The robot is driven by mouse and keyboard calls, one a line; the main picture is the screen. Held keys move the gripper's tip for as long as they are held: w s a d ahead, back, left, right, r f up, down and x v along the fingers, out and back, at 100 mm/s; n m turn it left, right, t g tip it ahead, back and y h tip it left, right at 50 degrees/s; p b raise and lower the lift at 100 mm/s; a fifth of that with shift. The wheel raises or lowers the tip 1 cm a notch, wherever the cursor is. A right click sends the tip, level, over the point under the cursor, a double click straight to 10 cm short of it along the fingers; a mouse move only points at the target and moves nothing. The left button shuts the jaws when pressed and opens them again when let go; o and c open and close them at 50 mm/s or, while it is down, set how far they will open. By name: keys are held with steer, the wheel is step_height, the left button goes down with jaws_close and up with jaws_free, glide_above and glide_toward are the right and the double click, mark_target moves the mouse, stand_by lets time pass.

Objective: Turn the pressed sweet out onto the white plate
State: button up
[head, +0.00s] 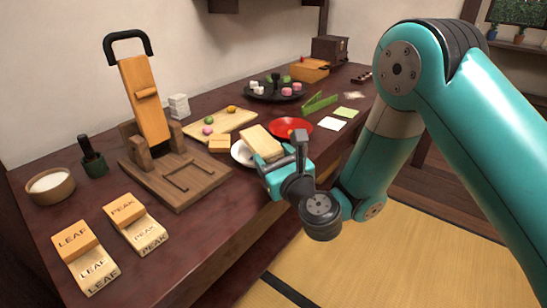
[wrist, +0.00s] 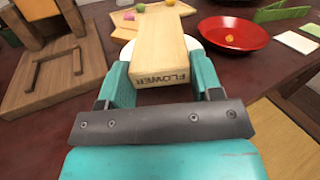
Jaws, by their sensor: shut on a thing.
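My gripper (head: 280,168) is shut on a pale wooden mould (head: 262,142) near the table's front edge. In the wrist view, the mould (wrist: 158,50) lies between the two teal fingers (wrist: 158,78), its near end marked FLOWER. The white plate (head: 238,153) is under and behind the mould and mostly hidden by it. In the wrist view, only bits of the plate's rim (wrist: 126,54) show on either side. I see no pressed sweet; the mould's underside is hidden. I cannot tell whether mould and plate touch.
A red dish (head: 291,127) stands just right of the plate. A small wooden block (head: 220,144) and a board with coloured sweets (head: 235,121) lie to its left and behind. The wooden press (head: 172,180) stands left. LEAF (head: 98,272) and PEAK (head: 150,240) moulds lie at front left.

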steer(key=shift+r, duration=0.1)
step_height(320, 180, up, 6)
steer(key=p, duration=0.6)
